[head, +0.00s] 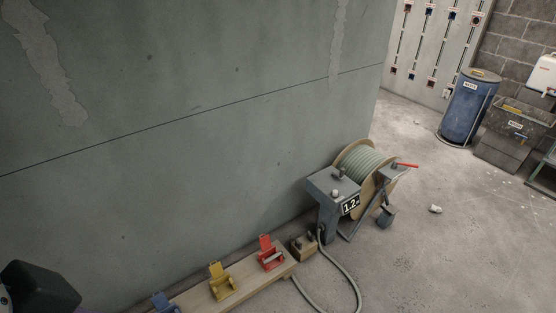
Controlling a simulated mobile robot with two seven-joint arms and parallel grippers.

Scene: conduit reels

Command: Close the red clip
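The red clip (270,257) sits near the right end of a wooden board (247,283) at the foot of the grey wall. Its flap stands up, so it looks open. A yellow clip (222,286) and a blue clip (165,303) are on the same board to its left, also with raised flaps. The blue clip is cut off by the bottom edge. A dark part of my own body shows at the lower left. Neither gripper can be made out in the head view.
A cable reel (365,165) on a grey stand marked 1.2. stands right of the board. A grey hose (345,272) loops over the floor beside the board's end. A blue barrel (467,108) and grey sink (512,128) stand far right. The floor at lower right is mostly clear.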

